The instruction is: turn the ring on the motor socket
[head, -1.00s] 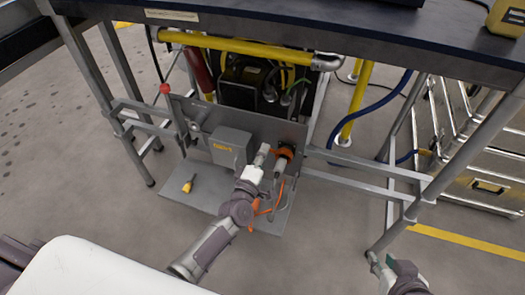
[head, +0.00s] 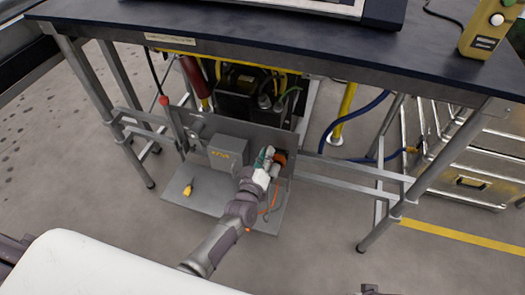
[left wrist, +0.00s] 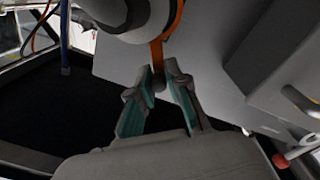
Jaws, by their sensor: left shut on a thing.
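The motor socket's orange ring (head: 281,156) sits on the upright grey panel under the bench, right of a grey box. My left gripper (head: 268,157) reaches it from the front left and partly covers the socket. In the left wrist view, the fingertips (left wrist: 164,76) are close together at the lower end of the orange ring (left wrist: 172,22), shut on it. A grey round plug body (left wrist: 122,14) is beside the ring, and the exact contact is partly hidden. Only a small dark tip of my right gripper (head: 371,289) shows at the bottom edge.
The grey box (head: 228,152) stands close left of the socket. A yellow-handled object (head: 188,188) lies on the grey base plate (head: 215,200). An orange cable (head: 275,195) hangs below the socket. The dark bench top (head: 250,40) overhangs, with metal legs and rails around.

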